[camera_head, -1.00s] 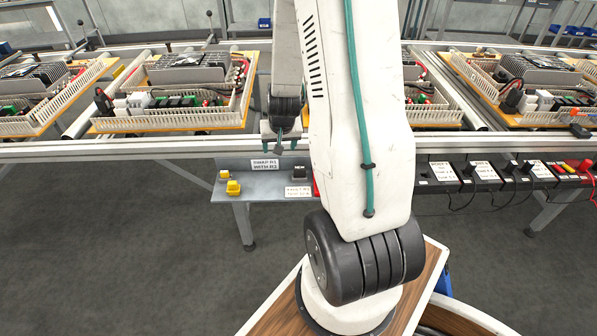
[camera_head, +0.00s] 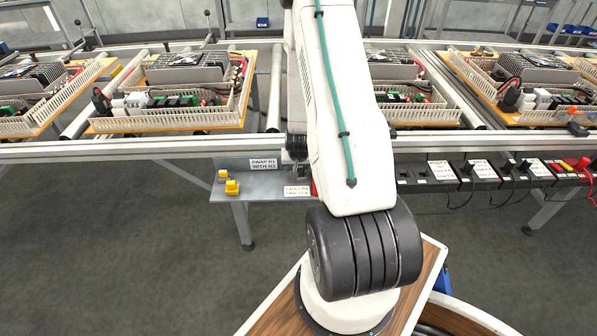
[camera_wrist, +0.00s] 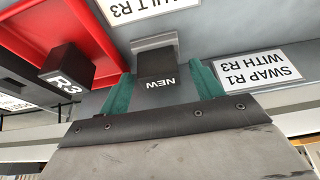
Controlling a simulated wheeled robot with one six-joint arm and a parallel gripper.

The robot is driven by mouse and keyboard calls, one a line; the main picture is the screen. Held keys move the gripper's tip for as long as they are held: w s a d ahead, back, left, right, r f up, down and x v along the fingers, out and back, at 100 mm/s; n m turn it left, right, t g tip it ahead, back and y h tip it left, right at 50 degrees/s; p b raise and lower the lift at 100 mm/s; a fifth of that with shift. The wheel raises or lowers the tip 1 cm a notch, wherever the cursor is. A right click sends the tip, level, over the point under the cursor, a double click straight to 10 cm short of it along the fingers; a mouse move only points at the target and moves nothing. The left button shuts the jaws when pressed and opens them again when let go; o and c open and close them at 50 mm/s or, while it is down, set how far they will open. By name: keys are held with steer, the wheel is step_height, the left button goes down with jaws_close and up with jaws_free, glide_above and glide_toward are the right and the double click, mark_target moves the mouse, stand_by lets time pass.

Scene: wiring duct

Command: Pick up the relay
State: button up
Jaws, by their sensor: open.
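A black relay marked NEW (camera_wrist: 157,66) stands on a grey shelf (camera_wrist: 205,30) in the wrist view. My gripper (camera_wrist: 160,84) is open, with one green fingertip on the left of this relay and one on the right. I cannot tell how far down the fingers reach along it. A second black relay, marked R3 (camera_wrist: 68,68), sits in a red tray (camera_wrist: 40,30) to the left. In the head view my arm covers most of the gripper, and the NEW relay is not clear there.
A "SWAP R1 WITH R3" sign (camera_head: 263,163) stands on the shelf (camera_head: 245,190). Two yellow blocks (camera_head: 232,187) are at its left end. The conveyor rail (camera_head: 150,150) with duct panels runs behind and above. Black boxes with cables (camera_head: 480,172) are at right.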

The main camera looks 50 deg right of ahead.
steer(key=shift+f, duration=0.2)
steer(key=c, duration=1.1)
steer(key=shift+o, duration=0.2)
steer(key=shift+r, duration=0.15)
